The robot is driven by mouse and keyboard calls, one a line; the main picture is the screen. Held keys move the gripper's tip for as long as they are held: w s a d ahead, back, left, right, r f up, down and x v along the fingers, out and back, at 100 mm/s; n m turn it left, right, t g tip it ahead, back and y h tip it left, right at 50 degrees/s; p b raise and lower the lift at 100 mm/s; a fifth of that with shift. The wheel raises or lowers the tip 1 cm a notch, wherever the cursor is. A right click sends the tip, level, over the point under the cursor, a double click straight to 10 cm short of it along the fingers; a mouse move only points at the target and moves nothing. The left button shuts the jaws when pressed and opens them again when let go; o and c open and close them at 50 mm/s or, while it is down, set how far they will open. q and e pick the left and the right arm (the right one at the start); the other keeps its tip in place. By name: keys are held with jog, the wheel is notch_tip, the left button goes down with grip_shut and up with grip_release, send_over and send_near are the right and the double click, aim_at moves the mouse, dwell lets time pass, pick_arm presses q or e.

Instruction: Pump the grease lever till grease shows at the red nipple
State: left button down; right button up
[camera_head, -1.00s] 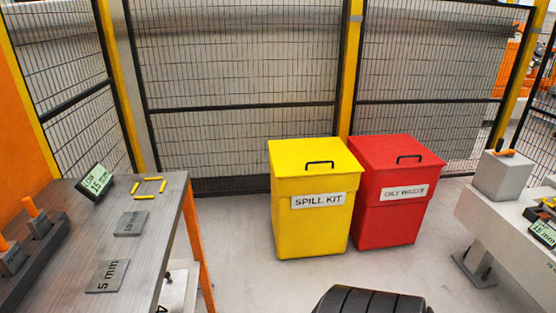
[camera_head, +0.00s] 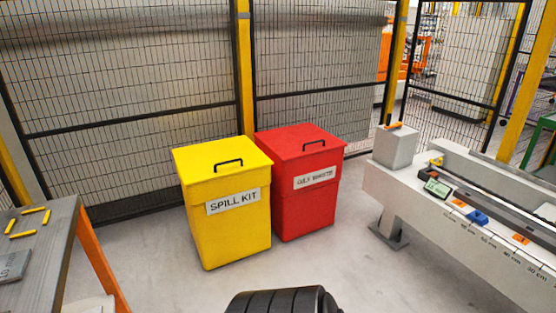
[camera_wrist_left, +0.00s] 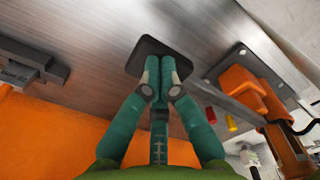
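In the left wrist view, the teal fingers of my left gripper (camera_wrist_left: 165,75) are closed together, with nothing visible between them. Their tips overlap a dark rounded plate (camera_wrist_left: 150,52) on a grey surface; I cannot tell whether they touch it. To the right are an orange block-like part with a bar (camera_wrist_left: 247,95), a small red piece (camera_wrist_left: 211,115) and a small yellow piece (camera_wrist_left: 232,124). I cannot tell whether these are the grease lever and the nipple. In the head view, neither gripper shows, and no grease is seen.
A yellow spill kit bin (camera_head: 228,235) and a red oily waste bin (camera_head: 305,208) stand before the mesh fence (camera_head: 120,85). A grey table (camera_head: 40,262) is at left. A pale bench (camera_head: 440,230) with a grey block (camera_head: 396,147) is at right.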

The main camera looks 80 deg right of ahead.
pick_arm(q)
jog(key=shift+a+r, duration=0.15)
jog(key=shift+r, duration=0.1)
jog(key=r, duration=0.1)
jog(key=p, duration=0.1)
jog(key=a+r+p, duration=0.1)
jog(key=shift+w+a+r, duration=0.1)
jog(key=shift+w+r, duration=0.2)
notch_tip(320, 180, up, 4)
jog(key=p, duration=0.3)
jog(key=shift+r, duration=0.2)
jog(key=shift+s+r+p, duration=0.1)
jog(key=shift+r+p, duration=0.25)
jog(key=shift+r, duration=0.2)
